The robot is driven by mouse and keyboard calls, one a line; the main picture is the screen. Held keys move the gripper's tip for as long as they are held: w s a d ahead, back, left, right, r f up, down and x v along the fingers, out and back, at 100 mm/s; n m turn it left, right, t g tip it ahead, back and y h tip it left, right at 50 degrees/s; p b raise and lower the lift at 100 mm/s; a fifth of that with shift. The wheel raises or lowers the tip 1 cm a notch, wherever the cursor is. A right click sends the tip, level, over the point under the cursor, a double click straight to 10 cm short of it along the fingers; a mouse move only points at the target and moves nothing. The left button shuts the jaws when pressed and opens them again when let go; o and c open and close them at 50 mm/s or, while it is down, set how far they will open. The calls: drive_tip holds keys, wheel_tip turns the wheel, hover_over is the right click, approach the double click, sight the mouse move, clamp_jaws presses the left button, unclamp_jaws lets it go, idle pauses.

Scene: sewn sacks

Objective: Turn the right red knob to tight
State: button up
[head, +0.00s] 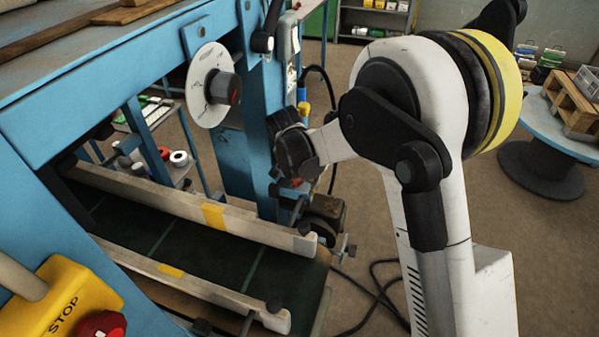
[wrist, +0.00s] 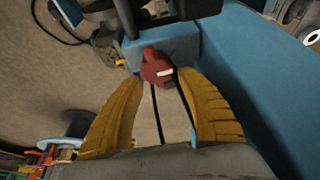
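A red knob (wrist: 156,66) with a pale mark on its side shows in the wrist view, mounted on a blue block (wrist: 165,48). My gripper (wrist: 160,77) has its two ridged yellow fingers apart, with the knob between or just beyond their tips. The right fingertip looks close to the knob; I cannot tell whether it touches. In the head view my arm reaches left to the blue machine frame (head: 245,165). The fingers cannot be made out there, and I cannot pick out this red knob.
A white disc (head: 205,84) with a dark, red-centred hub is on the frame. A conveyor with pale side rails (head: 165,200) lies below. A yellow stop box (head: 75,295) with a red button (head: 101,324) is at front left. A cable (head: 385,290) lies on the floor.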

sight(294, 183)
drive_tip(key=v, duration=1.2)
